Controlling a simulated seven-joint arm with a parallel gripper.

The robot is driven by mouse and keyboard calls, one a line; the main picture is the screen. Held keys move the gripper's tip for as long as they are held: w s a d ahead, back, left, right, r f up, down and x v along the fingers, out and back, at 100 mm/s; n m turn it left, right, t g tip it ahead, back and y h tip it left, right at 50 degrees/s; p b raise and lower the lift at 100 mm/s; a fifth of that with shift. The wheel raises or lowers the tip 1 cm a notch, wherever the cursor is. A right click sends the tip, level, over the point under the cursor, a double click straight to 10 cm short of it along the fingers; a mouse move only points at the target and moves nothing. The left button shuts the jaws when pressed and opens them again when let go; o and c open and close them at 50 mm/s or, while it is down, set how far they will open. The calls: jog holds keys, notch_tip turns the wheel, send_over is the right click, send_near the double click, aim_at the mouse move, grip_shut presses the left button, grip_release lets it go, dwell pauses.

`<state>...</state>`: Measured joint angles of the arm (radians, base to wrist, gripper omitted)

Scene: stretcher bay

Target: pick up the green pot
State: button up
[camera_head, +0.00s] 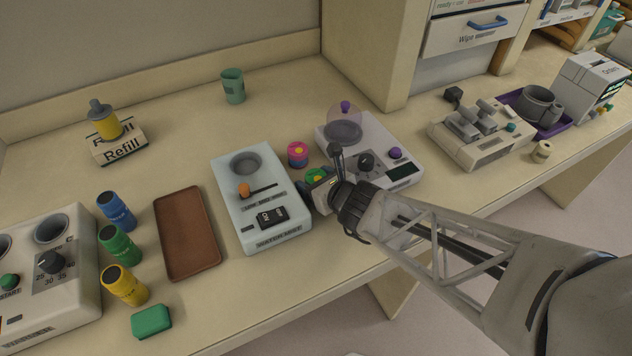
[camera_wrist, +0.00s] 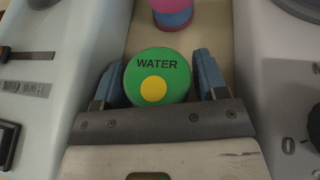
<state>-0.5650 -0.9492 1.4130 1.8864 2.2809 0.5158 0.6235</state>
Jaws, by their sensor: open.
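The green pot (camera_head: 316,175) has a round green lid with a yellow dot and stands between two pale machines, partly hidden by my gripper in the head view. In the wrist view its lid (camera_wrist: 158,76) reads "WATER". My gripper (camera_wrist: 158,82) is open, with one blue fingertip on each side of the pot. I cannot tell whether the fingers touch it. In the head view my gripper (camera_head: 318,190) is right at the pot.
A pink-lidded pot (camera_head: 298,154) stands just behind the green one. The water unit (camera_head: 262,208) is close on the left and a machine with a clear dome (camera_head: 375,150) on the right, leaving a narrow gap. A brown tray (camera_head: 187,235) lies further left.

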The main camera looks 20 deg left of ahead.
aim_at(315, 175)
jog(key=c, duration=0.7)
jog(key=shift+r, duration=0.1)
jog(key=shift+r, duration=1.75)
jog(key=s+d, duration=0.3)
jog(key=s, duration=0.1)
jog(key=s+d+r, duration=0.1)
jog(key=s+d, duration=0.2)
jog(key=s, duration=0.1)
jog(key=s+d, duration=0.4)
jog(key=shift+s+r, duration=0.15)
jog(key=shift+s, duration=0.15)
jog(key=shift+a, duration=0.1)
